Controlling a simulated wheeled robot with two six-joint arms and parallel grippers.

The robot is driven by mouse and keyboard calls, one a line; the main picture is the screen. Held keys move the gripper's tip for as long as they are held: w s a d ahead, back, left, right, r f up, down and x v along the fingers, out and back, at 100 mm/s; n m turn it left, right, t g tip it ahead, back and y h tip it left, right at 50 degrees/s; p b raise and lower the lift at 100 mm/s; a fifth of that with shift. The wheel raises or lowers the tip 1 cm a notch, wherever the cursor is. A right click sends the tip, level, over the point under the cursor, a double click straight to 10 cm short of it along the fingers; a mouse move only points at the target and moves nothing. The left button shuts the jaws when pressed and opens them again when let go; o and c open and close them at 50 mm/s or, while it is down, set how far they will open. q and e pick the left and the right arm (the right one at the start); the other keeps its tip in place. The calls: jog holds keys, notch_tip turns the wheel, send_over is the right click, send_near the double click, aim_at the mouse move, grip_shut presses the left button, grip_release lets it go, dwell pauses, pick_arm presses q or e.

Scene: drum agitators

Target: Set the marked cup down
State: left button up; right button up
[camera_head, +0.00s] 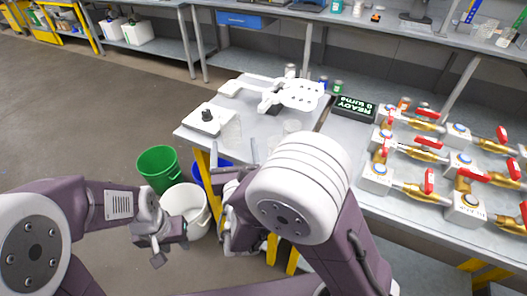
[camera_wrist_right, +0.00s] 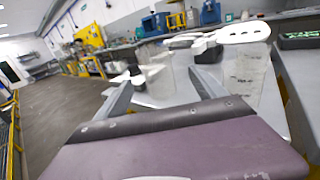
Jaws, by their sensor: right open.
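Two clear cups stand upright on the grey bench top. The right cup (camera_head: 292,128) shows dark marks in the right wrist view (camera_wrist_right: 246,78). The left cup (camera_head: 231,131) also shows in the right wrist view (camera_wrist_right: 157,86), beyond the space between my fingers; I cannot tell if it bears marks. My right gripper (camera_head: 257,147) is open at the near edge of the bench, in front of the cups, with nothing visible between its fingers (camera_wrist_right: 160,88). My left gripper (camera_head: 168,243) is low at the left, away from the bench; its opening is unclear.
A white device with a black knob (camera_head: 207,120) and a white holed rack (camera_head: 298,95) stand on the bench. A lit sign (camera_head: 355,105) and several brass valves with red handles (camera_head: 419,152) are to the right. Green (camera_head: 158,164) and white (camera_head: 186,203) buckets stand on the floor.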

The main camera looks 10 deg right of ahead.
aim_at(230, 121)
jog(key=shift+r, duration=0.1)
jog(key=w, duration=0.3)
jog(key=shift+w+p, duration=0.3)
jog(key=shift+w, duration=0.4)
jog(key=w, duration=0.4)
jog(key=shift+w+a, duration=0.2)
jog(key=shift+w, duration=0.2)
jog(key=shift+s, duration=0.1)
jog(key=c, duration=1.5)
jog(key=shift+d+r+p, duration=0.1)
jog(key=shift+r+p, duration=0.6)
jog(key=shift+r, duration=1.7)
jog(key=shift+c, duration=0.2)
jog(key=s+d+r, duration=0.6)
jog(key=d, duration=0.4)
jog(key=shift+r, duration=0.15)
